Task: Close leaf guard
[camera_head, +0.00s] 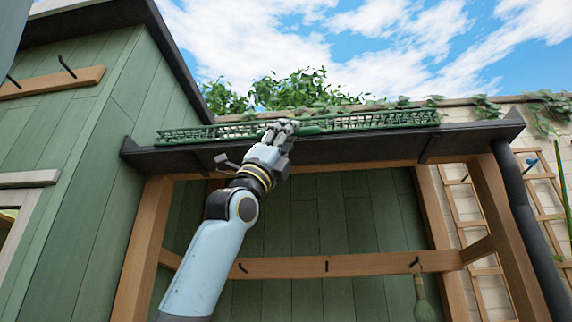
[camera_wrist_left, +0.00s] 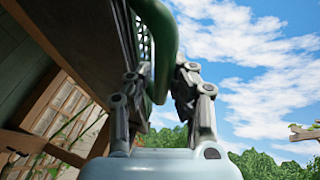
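The leaf guard (camera_head: 375,120) is a long green mesh panel lying along the top of the dark gutter (camera_head: 350,149), under the sky. From below I cannot tell whether it lies flush or stands slightly raised. My left gripper (camera_head: 284,127) reaches up to the guard's front edge near its middle. In the left wrist view, a thick green handle bar (camera_wrist_left: 162,40) of the guard passes between the two fingers (camera_wrist_left: 162,85), which close on it from both sides. The guard's mesh shows partly beside the bar. My right gripper is not in view.
A green plank wall (camera_head: 75,150) with a dark roof edge stands at the left. Wooden posts (camera_head: 145,245) and a hook rail (camera_head: 340,264) are under the gutter, with a green brush (camera_head: 424,303) hanging there. A dark downpipe (camera_head: 530,235) and trellis are at right.

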